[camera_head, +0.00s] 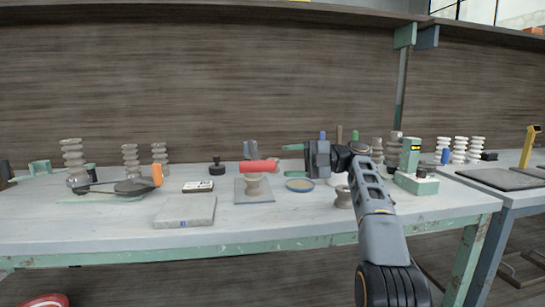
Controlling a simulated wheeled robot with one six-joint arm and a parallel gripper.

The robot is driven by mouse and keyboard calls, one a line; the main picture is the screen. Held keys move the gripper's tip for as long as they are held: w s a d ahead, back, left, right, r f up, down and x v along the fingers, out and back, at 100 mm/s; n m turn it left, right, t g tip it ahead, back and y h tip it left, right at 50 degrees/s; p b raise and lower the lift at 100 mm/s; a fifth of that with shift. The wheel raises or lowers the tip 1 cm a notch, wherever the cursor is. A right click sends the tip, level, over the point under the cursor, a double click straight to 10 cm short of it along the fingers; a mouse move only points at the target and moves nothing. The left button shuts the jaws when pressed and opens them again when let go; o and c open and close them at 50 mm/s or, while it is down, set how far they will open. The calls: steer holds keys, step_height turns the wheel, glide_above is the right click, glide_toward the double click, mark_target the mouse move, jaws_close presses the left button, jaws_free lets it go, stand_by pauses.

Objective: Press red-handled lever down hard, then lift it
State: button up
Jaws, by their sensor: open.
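The red handle (258,166) of the lever is a thick cylinder lying nearly level at the middle of the bench. Its right end is just left of the opening of my gripper (283,161). The gripper points left with its two green fingers apart, one above and one below the handle's level. It looks empty; I cannot tell whether a finger touches the handle. A grey upright part (251,150) shows just behind the handle; I cannot tell how they join.
A small clay piece (254,185) on a grey plate (240,198) stands in front of the handle. A blue-rimmed dish (299,185) lies below my gripper. A grey slab (184,212) and a green-and-white device (412,165) flank this area. The bench front is mostly clear.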

steer(key=d+p, duration=0.2)
steer(key=d, duration=0.4)
steer(key=shift+w+d, duration=0.15)
steer(key=shift+w, duration=0.05)
steer(key=s+a+r+m+t+h+p, duration=0.45)
steer(key=a+r+m+h+p, duration=0.25)
steer(key=m+p, duration=1)
steer(key=s+d+f+m+h+p, duration=0.2)
steer(key=s+m+h+p, duration=0.1)
steer(key=s, duration=0.4)
steer(key=s+d+f+m+h+p, duration=0.2)
steer(key=s+m+h+p, duration=0.2)
steer(key=s+m+p, duration=0.2)
steer(key=s+d+f+m+h+p, duration=0.2)
steer(key=s+m+h+p, duration=0.2)
steer(key=s+m, duration=0.3)
steer(key=s, duration=0.3)
steer(key=shift+d+f+m+p, duration=0.2)
steer(key=shift+d+m+p, duration=0.05)
steer(key=shift+m+p, duration=0.15)
